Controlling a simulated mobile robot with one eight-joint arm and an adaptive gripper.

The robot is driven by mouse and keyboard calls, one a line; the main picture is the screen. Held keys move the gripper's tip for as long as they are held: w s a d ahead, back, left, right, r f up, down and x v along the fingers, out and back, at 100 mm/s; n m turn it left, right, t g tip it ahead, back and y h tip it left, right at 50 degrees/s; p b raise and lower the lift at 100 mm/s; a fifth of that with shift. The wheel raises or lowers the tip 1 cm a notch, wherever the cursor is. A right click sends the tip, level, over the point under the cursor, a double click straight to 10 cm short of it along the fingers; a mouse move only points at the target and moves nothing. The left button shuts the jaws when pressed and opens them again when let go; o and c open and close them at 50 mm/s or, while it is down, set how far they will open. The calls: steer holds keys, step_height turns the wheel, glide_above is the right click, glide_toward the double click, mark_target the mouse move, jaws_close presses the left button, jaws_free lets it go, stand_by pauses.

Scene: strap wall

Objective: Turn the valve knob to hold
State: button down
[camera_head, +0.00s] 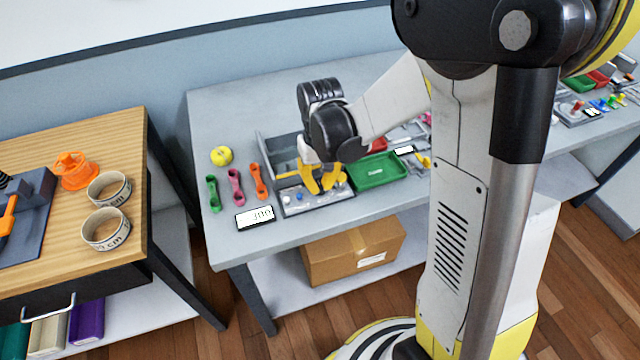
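My gripper (322,188) is over the front part of a grey panel unit (290,205) on the grey table, its yellow fingers pointing down. The fingers are close to small parts on the panel; whether they touch or hold anything cannot be made out. How far the fingers are apart is too small to tell. An orange knob-like piece (75,171) stands on the wooden table at the left, far from my gripper. I cannot tell which part is the valve knob, and no "hold" mark is readable.
Green, pink and orange spoon-like pieces (235,187), a yellow ball (221,155) and a white label card (255,217) lie left of the panel. A green tray (378,170) stands to its right. A cardboard box (352,250) sits on the lower shelf.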

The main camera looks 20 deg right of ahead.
mark_target(320, 185)
steer(key=c, duration=1.5)
jaws_free()
steer(key=shift+r, duration=4)
